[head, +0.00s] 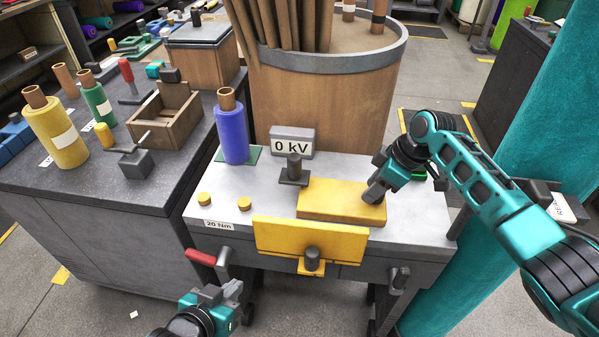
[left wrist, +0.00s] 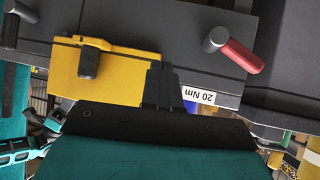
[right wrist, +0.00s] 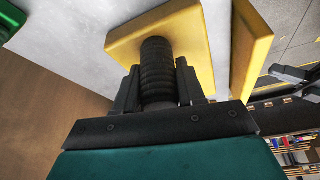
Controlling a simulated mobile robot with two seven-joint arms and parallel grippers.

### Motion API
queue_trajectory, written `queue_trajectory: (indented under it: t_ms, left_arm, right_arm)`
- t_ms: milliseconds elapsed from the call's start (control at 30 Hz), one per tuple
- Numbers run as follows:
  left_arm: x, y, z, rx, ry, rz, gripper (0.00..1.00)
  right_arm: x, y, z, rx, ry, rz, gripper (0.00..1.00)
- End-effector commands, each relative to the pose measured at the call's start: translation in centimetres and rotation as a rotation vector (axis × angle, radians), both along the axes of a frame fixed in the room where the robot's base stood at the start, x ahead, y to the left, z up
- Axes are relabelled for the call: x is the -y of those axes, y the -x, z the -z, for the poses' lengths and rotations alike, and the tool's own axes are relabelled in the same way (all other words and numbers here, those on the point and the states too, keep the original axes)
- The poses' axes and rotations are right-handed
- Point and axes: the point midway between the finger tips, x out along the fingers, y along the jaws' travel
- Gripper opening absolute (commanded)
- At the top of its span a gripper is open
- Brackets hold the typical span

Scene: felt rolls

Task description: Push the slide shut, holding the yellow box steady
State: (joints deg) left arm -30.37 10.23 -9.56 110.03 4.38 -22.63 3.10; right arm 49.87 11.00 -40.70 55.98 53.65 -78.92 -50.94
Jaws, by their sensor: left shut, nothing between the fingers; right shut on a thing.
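The yellow box (head: 335,200) lies flat on the light tabletop. My right gripper (head: 374,192) is at its right end, shut on a dark ribbed knob (right wrist: 158,72) that stands on the yellow box (right wrist: 195,28). A yellow panel (head: 285,240), apparently the slide's front, stands at the table's front edge, with a gap between it and the box. It carries a dark knob (head: 312,255) and also shows in the left wrist view (left wrist: 120,65). My left gripper (head: 232,291) is shut and empty, below and left of the panel.
A red-handled crank (head: 203,257) sits on the table's front, close to my left gripper. A blue roll (head: 232,130), a 0 kV box (head: 292,141), a dark post (head: 294,170) and small yellow buttons (head: 244,204) stand on the tabletop. A dark side bench (head: 90,190) is left.

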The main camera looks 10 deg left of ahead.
Motion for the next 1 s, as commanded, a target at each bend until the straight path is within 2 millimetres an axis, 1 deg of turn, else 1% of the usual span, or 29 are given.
queue_trajectory:
  t_ms: [33,67,100,267,300,400,500,667,800,900,1000]
  left_arm:
    - [-0.3,-1.8,-0.7,0.006,0.028,-0.009,0.00]
    - [-0.4,-2.8,-1.1,0.006,0.051,-0.015,0.00]
    - [-0.6,-4.3,-1.7,0.002,0.083,-0.025,0.00]
    - [-1.4,-9.8,-4.7,-0.023,0.216,-0.058,0.00]
    - [-1.6,-11.1,-5.7,-0.030,0.248,-0.065,0.00]
    - [-1.8,-14.1,-7.8,-0.059,0.317,-0.078,0.00]
    - [-1.1,-16.5,-8.8,-0.123,0.339,-0.085,0.00]
    - [0.3,-19.8,-10.6,-0.239,0.339,-0.087,0.00]
    - [1.7,-22.2,-13.1,-0.338,0.331,-0.082,0.00]
    - [2.7,-23.6,-15.2,-0.406,0.318,-0.076,0.00]
    - [3.5,-24.4,-17.4,-0.470,0.300,-0.071,0.00]
  right_arm:
    - [0.0,0.1,0.1,-0.002,0.000,0.000,0.00]
    - [0.0,0.1,0.2,-0.002,0.000,0.000,0.00]
    - [0.0,0.1,0.2,-0.003,0.000,0.000,0.00]
    - [0.0,0.1,0.2,-0.004,0.001,0.000,0.00]
    - [0.0,0.1,0.2,-0.004,0.001,0.000,0.00]
    - [0.0,0.1,0.2,-0.004,0.001,0.000,0.00]
    - [0.0,0.1,0.2,-0.004,0.001,0.000,0.00]
    - [0.0,0.1,0.2,-0.005,0.002,-0.001,0.00]
    - [0.0,0.1,0.2,-0.005,0.002,-0.001,0.00]
    - [0.0,0.1,0.2,-0.005,0.002,-0.001,0.00]
    - [0.0,0.2,0.3,-0.006,0.002,-0.001,0.00]
